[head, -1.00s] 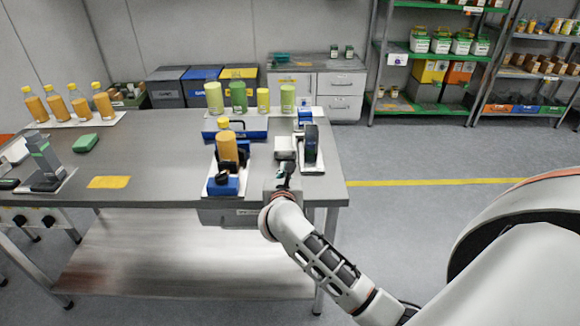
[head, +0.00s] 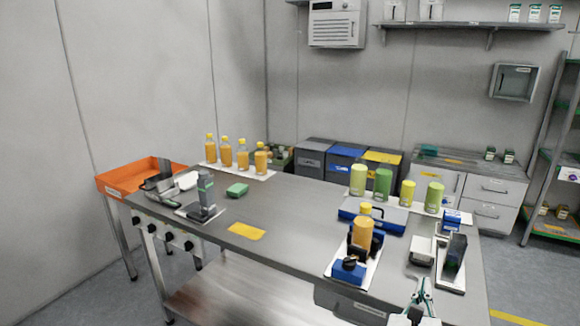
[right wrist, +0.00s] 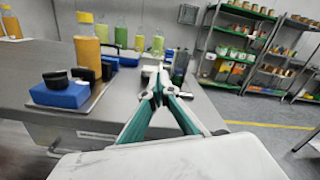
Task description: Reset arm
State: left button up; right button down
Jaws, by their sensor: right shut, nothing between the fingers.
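My right gripper (head: 420,300) is at the lower right of the head view, in front of the near right edge of the steel table (head: 285,230). It also shows in the right wrist view (right wrist: 160,88), its fingers shut with nothing between them. An orange bottle with a yellow cap (head: 362,232) stands in the blue and black holder (head: 348,268) on a white mat, left of the gripper; it also shows in the right wrist view (right wrist: 88,45). A dark upright device (head: 454,252) stands beyond the gripper. My left gripper is out of view.
Several yellow-capped orange bottles (head: 242,158) stand at the table's far left. Green and yellow containers (head: 383,182) stand at the back right, behind a blue tray (head: 350,213). A green sponge (head: 237,190) and a yellow card (head: 246,231) lie mid-table. An orange bin (head: 112,183) is at left.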

jog(key=s+a+f+n+t+y, duration=0.1)
jog(key=s+a+f+n+y, duration=0.25)
jog(key=n, duration=0.55)
jog(key=s+a+f+n+t+y, duration=0.1)
jog(key=a+f+n+y, duration=0.1)
jog(key=a+n+y, duration=0.6)
jog(key=s+a+f+n+t+y, duration=0.1)
jog(key=s+a+f+n+t, duration=0.15)
jog(key=n, duration=0.85)
jog(key=s+f+n+g, duration=0.4)
jog(key=s+f+n, duration=0.2)
jog(key=f, duration=0.4)
jog(key=s+f+n+g, duration=0.5)
jog(key=s+f+n, duration=0.2)
jog(key=f, duration=0.3)
jog(key=shift+s+d+f+n, duration=0.3)
jog(key=shift+d+n, duration=0.15)
jog(key=shift+n, duration=0.35)
jog(key=shift+r, duration=0.1)
